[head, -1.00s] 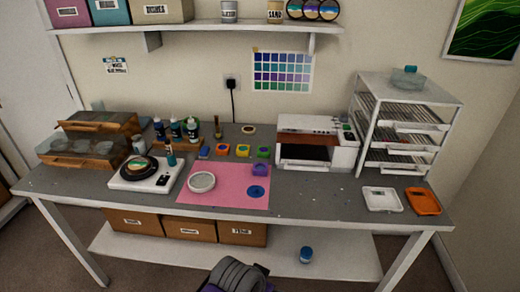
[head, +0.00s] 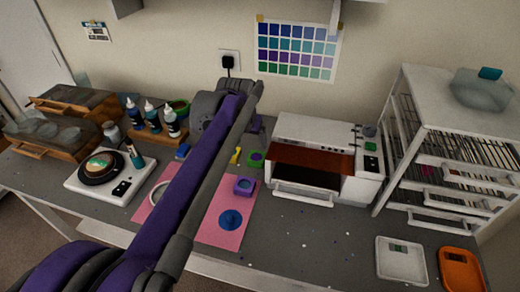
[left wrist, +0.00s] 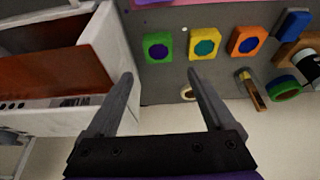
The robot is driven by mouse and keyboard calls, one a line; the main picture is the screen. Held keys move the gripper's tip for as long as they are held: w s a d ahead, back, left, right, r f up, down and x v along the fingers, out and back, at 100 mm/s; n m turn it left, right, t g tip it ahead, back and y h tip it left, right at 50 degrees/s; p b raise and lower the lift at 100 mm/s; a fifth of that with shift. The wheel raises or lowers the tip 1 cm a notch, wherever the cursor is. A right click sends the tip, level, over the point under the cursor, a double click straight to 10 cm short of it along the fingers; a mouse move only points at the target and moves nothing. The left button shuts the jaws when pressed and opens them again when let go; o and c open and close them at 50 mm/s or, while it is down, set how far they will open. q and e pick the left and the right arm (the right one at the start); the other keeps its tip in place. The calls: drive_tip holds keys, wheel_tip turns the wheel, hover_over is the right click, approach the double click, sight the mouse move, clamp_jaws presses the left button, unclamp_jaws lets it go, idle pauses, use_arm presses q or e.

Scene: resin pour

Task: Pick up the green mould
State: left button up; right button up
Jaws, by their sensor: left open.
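The green mould (head: 257,161) is a small square block with a round purple fill. My left gripper (left wrist: 160,77) is open and empty. My right gripper is not in view.
The yellow mould (left wrist: 205,42) and orange mould (left wrist: 247,40) stand beside the green one. The purple mould (head: 243,186) sits on the pink mat (head: 212,226). The white machine (head: 312,150) is close by, right of the green mould. A wire rack (head: 440,120) stands farther right.

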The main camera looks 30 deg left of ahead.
use_arm(q)
approach(257, 157)
drive_tip(key=x, duration=0.2)
drive_tip(key=shift+a+f, duration=0.15)
drive_tip(key=shift+f, duration=0.3)
drive_tip(key=shift+x, duration=2.8)
drive_tip(key=shift+w+r, duration=0.1)
drive_tip(key=shift+c, duration=0.3)
drive_tip(key=c, duration=1.1)
drive_tip(key=shift+o, duration=0.2)
drive_tip(key=shift+r, duration=0.1)
